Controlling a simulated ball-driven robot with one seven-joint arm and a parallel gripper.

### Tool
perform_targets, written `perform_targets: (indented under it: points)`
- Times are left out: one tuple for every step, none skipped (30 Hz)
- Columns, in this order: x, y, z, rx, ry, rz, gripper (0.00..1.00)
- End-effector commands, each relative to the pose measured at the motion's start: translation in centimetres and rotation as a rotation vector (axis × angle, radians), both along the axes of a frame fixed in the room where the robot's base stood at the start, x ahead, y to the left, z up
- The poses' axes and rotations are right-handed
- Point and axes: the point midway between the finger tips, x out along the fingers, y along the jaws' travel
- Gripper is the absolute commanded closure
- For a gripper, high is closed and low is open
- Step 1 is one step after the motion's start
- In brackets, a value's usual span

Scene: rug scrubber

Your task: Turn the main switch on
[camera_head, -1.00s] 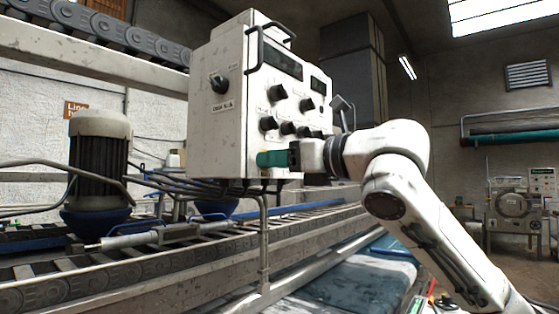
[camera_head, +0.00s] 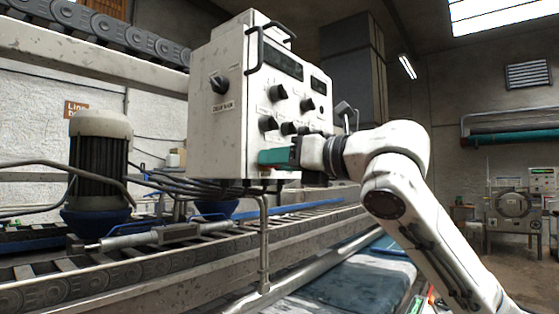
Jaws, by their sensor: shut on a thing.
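The white control box (camera_head: 222,135) stands at the centre above the conveyor. A dark rotary switch (camera_head: 218,83) is on its left side, above a small label that is hard to read. Its front panel bears several black knobs, such as a knob (camera_head: 277,92) at the upper left. My gripper (camera_head: 276,157), with teal fingers, is at the lower left of the front panel, below the knobs and apart from the side switch. It is shut on a small part there. The fingers hide that part, so I cannot tell which control it is.
A handle bar (camera_head: 256,48) sticks out from the box's front edge. Cables and a support post (camera_head: 264,240) are below the box. A motor (camera_head: 98,165) and conveyor rollers (camera_head: 60,275) lie to the left. Open floor shows at the right.

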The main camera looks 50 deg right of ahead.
Motion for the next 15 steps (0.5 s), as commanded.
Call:
perform_targets:
  points:
    - [0.01, 0.02, 0.02, 0.043, 0.001, 0.001, 0.96]
    - [0.02, 0.04, 0.03, 0.071, 0.001, 0.002, 0.96]
    - [0.03, 0.05, 0.02, 0.108, 0.003, 0.002, 0.96]
    - [0.02, 0.04, 0.02, 0.137, 0.004, 0.001, 0.96]
    - [0.02, 0.03, 0.04, 0.165, 0.005, 0.001, 0.96]
    - [0.02, 0.06, 0.05, 0.204, 0.006, 0.002, 0.96]
    - [0.03, 0.07, 0.05, 0.232, 0.008, 0.002, 0.96]
    - [0.03, 0.06, 0.01, 0.261, 0.009, 0.001, 0.96]
    - [0.03, 0.05, 0.02, 0.3, 0.01, 0.001, 0.96]
    - [0.02, 0.07, 0.05, 0.329, 0.011, 0.002, 0.96]
    - [0.03, 0.1, 0.07, 0.357, 0.012, 0.002, 0.96]
    - [0.04, 0.09, 0.04, 0.395, 0.014, 0.001, 0.96]
    - [0.04, 0.08, 0.03, 0.423, 0.015, 0.001, 0.96]
    - [0.04, 0.09, 0.04, 0.452, 0.016, 0.001, 0.96]
    - [0.04, 0.1, 0.05, 0.491, 0.017, 0.002, 0.96]
